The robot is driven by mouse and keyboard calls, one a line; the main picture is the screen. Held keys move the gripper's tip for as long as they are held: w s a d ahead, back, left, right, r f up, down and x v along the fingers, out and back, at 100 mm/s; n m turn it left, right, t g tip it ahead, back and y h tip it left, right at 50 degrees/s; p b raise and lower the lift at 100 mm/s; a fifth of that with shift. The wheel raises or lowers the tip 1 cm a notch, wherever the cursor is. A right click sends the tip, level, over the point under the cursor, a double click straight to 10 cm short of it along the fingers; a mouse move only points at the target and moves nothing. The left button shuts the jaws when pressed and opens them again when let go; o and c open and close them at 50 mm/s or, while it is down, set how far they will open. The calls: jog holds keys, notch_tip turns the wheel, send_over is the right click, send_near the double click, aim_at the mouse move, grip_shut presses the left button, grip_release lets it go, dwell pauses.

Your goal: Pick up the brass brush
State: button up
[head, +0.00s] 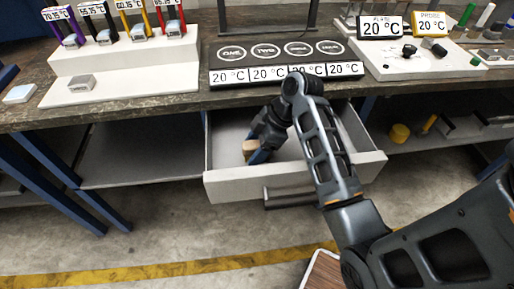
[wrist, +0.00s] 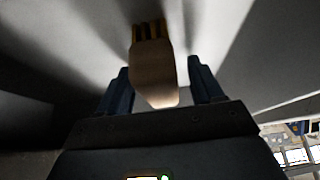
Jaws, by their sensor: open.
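The brass brush shows in the wrist view as a tan wooden body (wrist: 154,72) with yellowish bristles at its far end. In the head view its tan end (head: 249,148) shows at the left inside the open drawer (head: 295,183). My gripper (head: 258,155) reaches down into the drawer at the brush. My arm hides part of the drawer's inside.
The drawer's pale walls stand close around my gripper. Above is the worktop (head: 180,105) with a black four-place heater (head: 285,62) and a white stepped rack (head: 125,60). A shelf at the right holds a yellow object (head: 399,133).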

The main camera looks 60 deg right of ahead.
jog(key=shift+w+a+f, duration=0.1)
jog(key=shift+f, duration=0.15)
jog(key=shift+c, duration=0.4)
jog(key=c, duration=1)
